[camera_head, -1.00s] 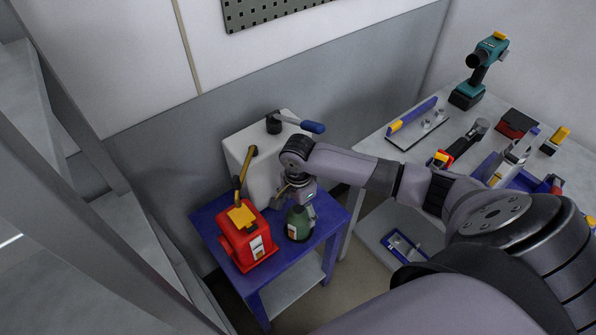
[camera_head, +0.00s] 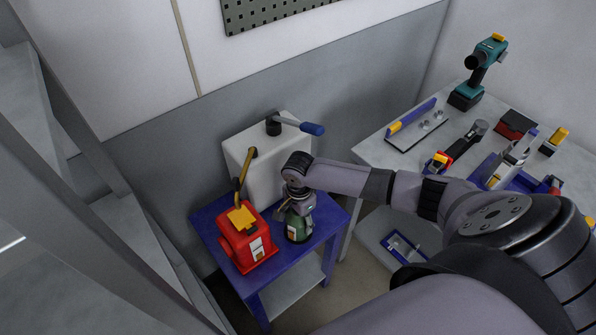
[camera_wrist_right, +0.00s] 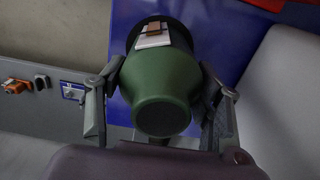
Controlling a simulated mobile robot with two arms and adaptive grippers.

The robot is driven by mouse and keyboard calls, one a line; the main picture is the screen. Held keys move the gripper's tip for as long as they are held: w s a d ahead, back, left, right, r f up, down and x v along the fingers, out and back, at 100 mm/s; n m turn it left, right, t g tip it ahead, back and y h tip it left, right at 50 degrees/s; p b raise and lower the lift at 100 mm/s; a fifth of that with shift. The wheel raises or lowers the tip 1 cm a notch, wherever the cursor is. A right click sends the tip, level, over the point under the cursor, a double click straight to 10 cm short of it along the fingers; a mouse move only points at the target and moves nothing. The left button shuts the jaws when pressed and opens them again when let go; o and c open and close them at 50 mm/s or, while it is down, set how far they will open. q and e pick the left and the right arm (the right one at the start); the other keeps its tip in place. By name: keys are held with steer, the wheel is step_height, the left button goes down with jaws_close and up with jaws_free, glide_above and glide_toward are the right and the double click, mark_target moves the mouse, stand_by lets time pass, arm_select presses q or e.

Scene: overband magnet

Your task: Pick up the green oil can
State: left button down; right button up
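The green oil can (camera_head: 299,228) stands upright on the blue table beside the red can, with a pale label on its front. My right gripper (camera_head: 297,205) is at the top of the can and hides part of it. In the right wrist view the green oil can (camera_wrist_right: 165,80) lies between the two spread fingers of the right gripper (camera_wrist_right: 158,112), its dark round top facing the camera. Gaps show between the fingers and the can's narrow top; contact lower down cannot be made out. My left gripper is in neither view.
The red can (camera_head: 246,238) with a yellow top stands close left of the green can. A white container (camera_head: 258,160) stands behind, with a blue-handled lever (camera_head: 311,128). The blue table (camera_head: 205,222) has little free room. A grey bench (camera_head: 372,150) with tools is at right.

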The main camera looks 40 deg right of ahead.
steer(key=c, duration=1)
steer(key=shift+o, duration=0.2)
steer(key=shift+r, duration=0.1)
